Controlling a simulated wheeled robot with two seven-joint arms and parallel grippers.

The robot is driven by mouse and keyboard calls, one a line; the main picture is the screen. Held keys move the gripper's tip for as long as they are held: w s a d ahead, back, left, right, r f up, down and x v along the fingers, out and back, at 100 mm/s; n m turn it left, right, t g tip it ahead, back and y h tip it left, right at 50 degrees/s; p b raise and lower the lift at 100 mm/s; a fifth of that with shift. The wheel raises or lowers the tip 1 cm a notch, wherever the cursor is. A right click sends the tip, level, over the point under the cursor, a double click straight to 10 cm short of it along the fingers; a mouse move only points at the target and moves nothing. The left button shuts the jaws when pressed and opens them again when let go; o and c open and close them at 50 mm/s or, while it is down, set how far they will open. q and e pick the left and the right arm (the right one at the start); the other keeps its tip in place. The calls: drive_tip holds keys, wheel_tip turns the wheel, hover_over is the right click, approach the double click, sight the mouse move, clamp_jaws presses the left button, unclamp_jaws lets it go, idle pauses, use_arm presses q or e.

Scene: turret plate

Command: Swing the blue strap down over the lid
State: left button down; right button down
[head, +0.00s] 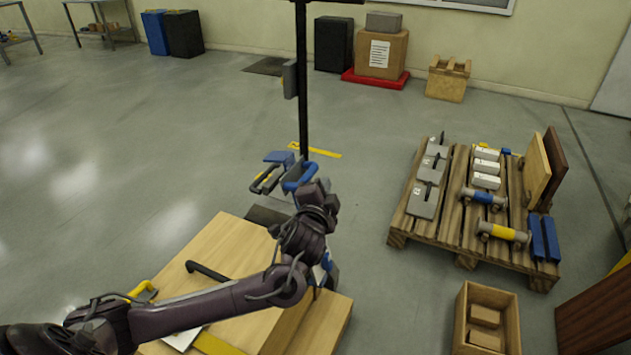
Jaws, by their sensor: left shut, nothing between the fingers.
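A wooden box with a pale lid (215,258) stands at the bottom centre; a black bar handle (207,271) is on its top. A blue curved part (299,177), which looks like the blue strap, stands up beyond the lid's far right corner, away from the lid top. My left gripper (320,192) is just in front of it, shut and empty. I cannot tell whether they touch. My left arm crosses over the lid and hides part of it and of its right side. Another blue part (327,262) shows behind my wrist. My right gripper is not in view.
A black post (302,80) rises behind the blue part. A wooden pallet (452,235) with grey blocks, cylinders and boards stands at the right. An open wooden crate (463,318) is at the lower right. A yellow part (141,290) is at the lid's left. The left floor is clear.

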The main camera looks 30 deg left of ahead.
use_arm(q)
drive_tip(key=w+a+f, duration=0.2)
drive_tip(key=w+a, duration=0.1)
drive_tip(key=a, duration=0.1)
drive_tip(key=shift+w+a, duration=0.15)
drive_tip(key=shift+a, duration=0.15)
